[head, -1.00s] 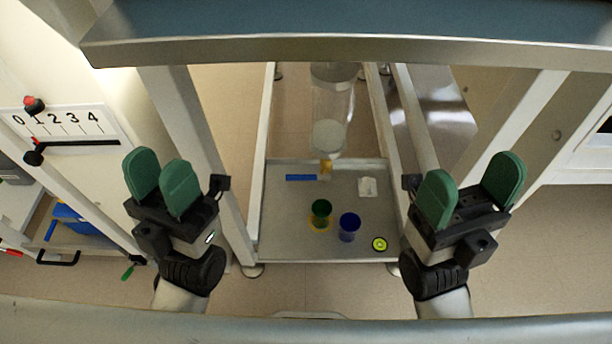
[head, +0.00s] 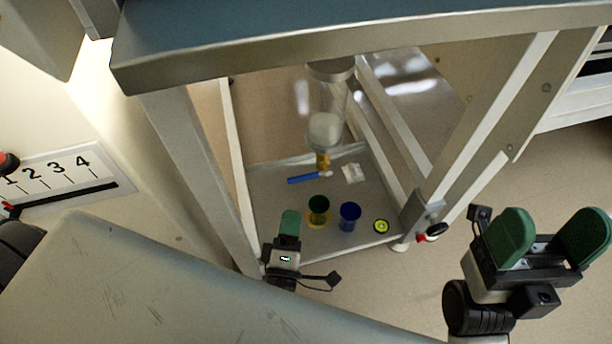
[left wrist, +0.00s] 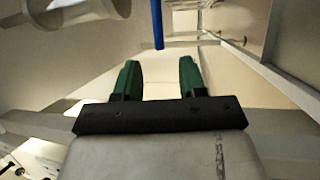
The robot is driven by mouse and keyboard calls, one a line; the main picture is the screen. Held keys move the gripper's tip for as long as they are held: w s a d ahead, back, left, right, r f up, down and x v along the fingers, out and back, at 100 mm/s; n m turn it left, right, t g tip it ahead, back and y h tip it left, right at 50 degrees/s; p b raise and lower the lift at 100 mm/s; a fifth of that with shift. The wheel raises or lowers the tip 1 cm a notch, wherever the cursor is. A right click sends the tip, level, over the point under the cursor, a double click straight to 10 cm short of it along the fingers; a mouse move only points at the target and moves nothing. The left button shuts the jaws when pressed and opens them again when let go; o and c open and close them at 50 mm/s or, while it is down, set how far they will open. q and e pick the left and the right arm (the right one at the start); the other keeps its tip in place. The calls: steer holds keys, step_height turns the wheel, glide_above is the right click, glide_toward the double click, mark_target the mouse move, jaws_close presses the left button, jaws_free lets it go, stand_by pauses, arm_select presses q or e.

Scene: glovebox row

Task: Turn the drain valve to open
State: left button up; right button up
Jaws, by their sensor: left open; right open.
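The drain valve has a brass body (head: 323,160) under a clear cylinder (head: 328,110), with a blue lever (head: 303,179) pointing left. In the left wrist view, the blue lever (left wrist: 157,25) stands ahead of and just above the fingertips, apart from them. My left gripper (head: 289,222) is in front of the lever, low between the frame legs; one green finger shows and the other is hidden. The left wrist view shows my left gripper (left wrist: 160,75) open and empty. My right gripper (head: 545,238) is open and empty outside the frame at the right.
A grey tray (head: 270,190) under the valve holds a green cup (head: 318,208), a blue cup (head: 349,215), a white piece (head: 352,173) and a yellow-green disc (head: 381,227). A frame leg (head: 195,160) stands close left. A steel-edged bench (head: 230,65) hangs overhead.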

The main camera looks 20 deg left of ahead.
mark_target(298, 177)
arm_select(q)
steer(key=b+x, duration=0.1)
steer(key=x, duration=0.9)
steer(key=shift+r+b, duration=0.15)
steer(key=shift+b, duration=0.15)
steer(key=shift+c, duration=0.4)
jaws_close()
